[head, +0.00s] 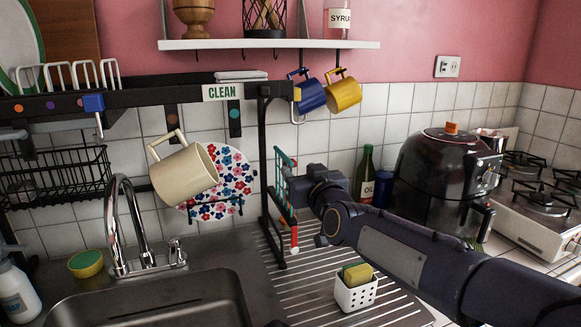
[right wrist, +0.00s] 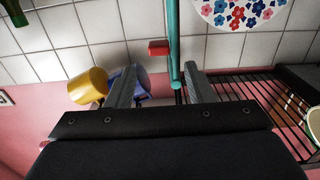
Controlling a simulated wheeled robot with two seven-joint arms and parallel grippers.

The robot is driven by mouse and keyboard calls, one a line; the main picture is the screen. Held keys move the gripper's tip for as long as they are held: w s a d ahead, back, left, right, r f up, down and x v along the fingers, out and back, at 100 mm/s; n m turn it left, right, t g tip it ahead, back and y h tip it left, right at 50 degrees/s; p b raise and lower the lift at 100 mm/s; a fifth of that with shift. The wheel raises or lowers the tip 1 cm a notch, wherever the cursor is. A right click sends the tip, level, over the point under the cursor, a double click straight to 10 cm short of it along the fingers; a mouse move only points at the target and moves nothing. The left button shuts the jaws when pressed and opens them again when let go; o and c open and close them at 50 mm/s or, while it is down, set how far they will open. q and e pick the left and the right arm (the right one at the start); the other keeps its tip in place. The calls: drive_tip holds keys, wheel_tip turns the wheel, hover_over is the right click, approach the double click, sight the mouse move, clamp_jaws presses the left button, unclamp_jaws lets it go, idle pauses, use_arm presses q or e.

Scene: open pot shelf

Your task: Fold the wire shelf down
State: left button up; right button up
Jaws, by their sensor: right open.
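The wire shelf (head: 279,178) has a teal edge and shows almost edge-on, standing upright beside the black rack post in the head view. My right gripper (head: 294,183) is at its right side, over the drainboard. In the right wrist view, a teal bar of the wire shelf (right wrist: 173,38) runs into the gap between the open fingers of my right gripper (right wrist: 158,88). A red piece sits beside the bar. The fingers stand apart from the bar. My forearm and wrist hide part of the counter behind. My left gripper is out of view.
A cream mug (head: 183,176) and a floral plate (head: 232,178) hang to the left. Blue (head: 311,96) and yellow (head: 345,93) mugs hang above right. A white sponge holder (head: 356,293) stands on the drainboard (head: 310,285). An oil bottle (head: 366,168) and a black cooker (head: 437,185) stand right.

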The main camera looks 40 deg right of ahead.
drive_tip(key=p+x, duration=0.1)
drive_tip(key=x, duration=0.5)
drive_tip(key=shift+w, duration=0.1)
clamp_jaws()
